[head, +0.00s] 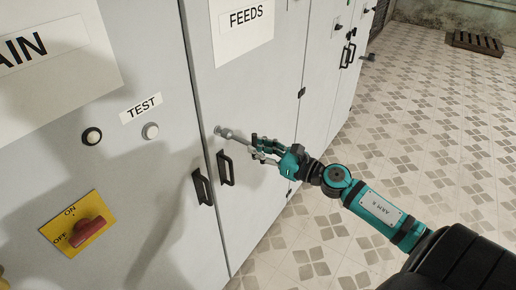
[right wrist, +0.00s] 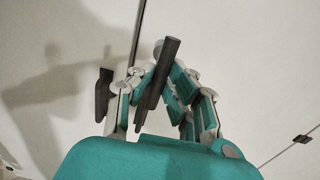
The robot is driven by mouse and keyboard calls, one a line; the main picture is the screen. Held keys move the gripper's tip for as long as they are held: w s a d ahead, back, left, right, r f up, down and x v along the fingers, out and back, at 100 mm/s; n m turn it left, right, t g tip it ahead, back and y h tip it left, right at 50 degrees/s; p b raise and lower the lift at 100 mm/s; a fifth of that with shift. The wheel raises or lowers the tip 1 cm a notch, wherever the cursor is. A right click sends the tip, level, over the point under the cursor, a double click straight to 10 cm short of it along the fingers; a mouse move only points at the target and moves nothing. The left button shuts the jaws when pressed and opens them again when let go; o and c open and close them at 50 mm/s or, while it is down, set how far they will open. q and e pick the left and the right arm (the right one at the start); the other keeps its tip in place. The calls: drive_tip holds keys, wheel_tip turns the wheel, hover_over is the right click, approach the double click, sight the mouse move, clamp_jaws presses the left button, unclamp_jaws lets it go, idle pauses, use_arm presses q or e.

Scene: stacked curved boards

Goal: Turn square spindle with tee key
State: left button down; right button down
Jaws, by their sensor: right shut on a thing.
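My right gripper (head: 262,149) reaches in from the right at the cabinet door marked FEEDS. Its fingers are shut on the tee key (head: 240,138). The key's grey shaft points left, and its far end meets a small round grey fitting (head: 219,131) on the door. The square spindle itself is hidden there, so I cannot tell how deep the key sits. In the right wrist view, the key's dark crossbar (right wrist: 169,53) stands tilted between the fingers of my right gripper (right wrist: 160,88). My left gripper is not in view.
Two black door handles, one left (head: 202,187) and one right (head: 226,169) of the door seam, sit just below the key. A red rotary switch (head: 88,231) on a yellow plate is at lower left. The tiled floor (head: 430,130) to the right is mostly clear, with a pallet (head: 477,41) far back.

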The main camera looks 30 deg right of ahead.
drive_tip(key=shift+s, duration=0.15)
drive_tip(key=b+v, duration=0.4)
drive_tip(key=v, duration=1.2)
drive_tip(key=shift+b, duration=0.35)
drive_tip(key=shift+a, duration=0.15)
idle(0.9)
